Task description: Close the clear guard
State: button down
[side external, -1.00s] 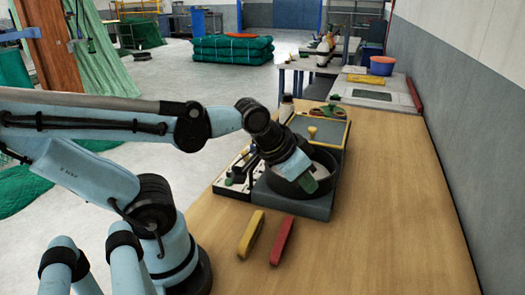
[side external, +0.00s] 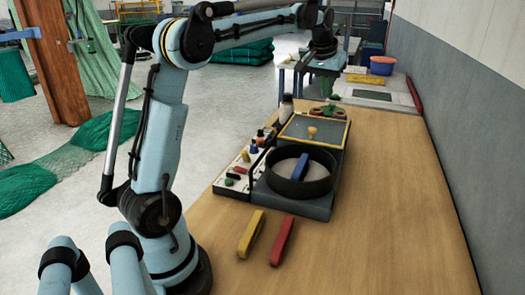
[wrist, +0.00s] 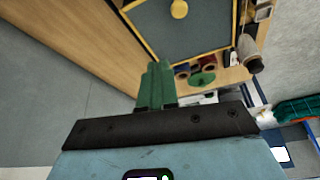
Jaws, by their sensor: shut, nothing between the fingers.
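The clear guard (side external: 328,135) is a flat panel in a yellow frame with a yellow knob (side external: 312,132). It stands open behind the round black bowl (side external: 325,186) of the grey machine, and the bowl's top is uncovered. A blue bar (side external: 300,167) lies in the bowl. The guard also shows at the top of the wrist view (wrist: 185,35). My gripper (side external: 326,88) is raised beyond the guard, over the far end of the bench, apart from everything. Its green fingers (wrist: 156,72) are together and empty.
A white control panel (side external: 236,180) with knobs adjoins the machine's left side. A yellow bar (side external: 251,233) and a red bar (side external: 282,241) lie in front. A bottle (side external: 286,108) and small spools (side external: 328,111) stand behind the guard. The bench's right side is clear.

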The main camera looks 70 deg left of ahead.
jog(key=n, duration=0.1)
send_over(314, 135)
jog(key=f, duration=0.1)
jog(key=shift+g, duration=0.4)
jog(key=x, duration=1)
jog(key=shift+w+a+f, duration=0.25)
jog(key=shift+a+f, duration=0.05)
jog(key=shift+a, duration=0.1)
jog(key=shift+s+d+f, duration=0.1)
jog(key=shift+s+d, duration=0.45)
jog(key=shift+s, duration=0.25)
jog(key=shift+s+d+f, duration=0.1)
jog(key=shift+s+d, duration=0.5)
jog(key=shift+s, duration=0.2)
jog(key=shift+d, duration=0.1)
jog(key=s+d, duration=1.4)
jog(key=shift+s+d, duration=0.35)
jog(key=shift+s, duration=0.05)
jog(key=shift+w, duration=0.1)
